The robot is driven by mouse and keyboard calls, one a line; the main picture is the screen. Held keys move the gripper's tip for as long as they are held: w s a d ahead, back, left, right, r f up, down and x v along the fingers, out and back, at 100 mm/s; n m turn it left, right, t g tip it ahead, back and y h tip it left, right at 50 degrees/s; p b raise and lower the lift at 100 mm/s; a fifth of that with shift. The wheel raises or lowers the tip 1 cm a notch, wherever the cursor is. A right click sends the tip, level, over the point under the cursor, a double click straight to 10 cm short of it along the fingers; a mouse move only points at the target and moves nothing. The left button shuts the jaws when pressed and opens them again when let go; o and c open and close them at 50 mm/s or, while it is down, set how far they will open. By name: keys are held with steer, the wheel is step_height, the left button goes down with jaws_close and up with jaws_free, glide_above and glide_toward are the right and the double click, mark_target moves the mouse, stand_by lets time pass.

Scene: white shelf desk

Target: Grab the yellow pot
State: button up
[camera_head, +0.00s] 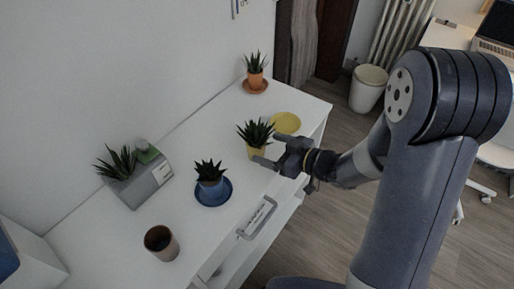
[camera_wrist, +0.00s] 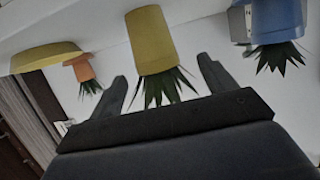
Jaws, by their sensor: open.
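The yellow pot (camera_head: 257,152) holds a spiky green plant and stands on the white desk, near its right edge. My gripper (camera_head: 266,150) is open at the pot, coming from the right, with its fingers around or just short of it; the head view does not settle which. In the wrist view, which is upside down, the yellow pot (camera_wrist: 151,40) and its leaves appear between the two open fingers (camera_wrist: 163,88). I see no clear contact. A yellow saucer (camera_head: 286,123) lies empty behind the pot and also shows in the wrist view (camera_wrist: 45,58).
On the white desk (camera_head: 180,225) are a blue pot on a blue saucer (camera_head: 213,197), an orange pot on its saucer (camera_head: 255,85), a grey planter box (camera_head: 146,184) and a brown cup (camera_head: 161,243). A white wall runs along the left.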

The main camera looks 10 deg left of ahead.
mark_target(256, 144)
steer(key=shift+w+d+f+x, duration=0.1)
steer(key=shift+x, duration=0.95)
steer(key=shift+w+d+f+x, duration=0.1)
steer(key=shift+x, duration=0.95)
steer(key=shift+w+f+x, duration=0.1)
steer(key=shift+f+x, duration=0.05)
steer(key=shift+x, duration=0.9)
steer(key=c, duration=1.3)
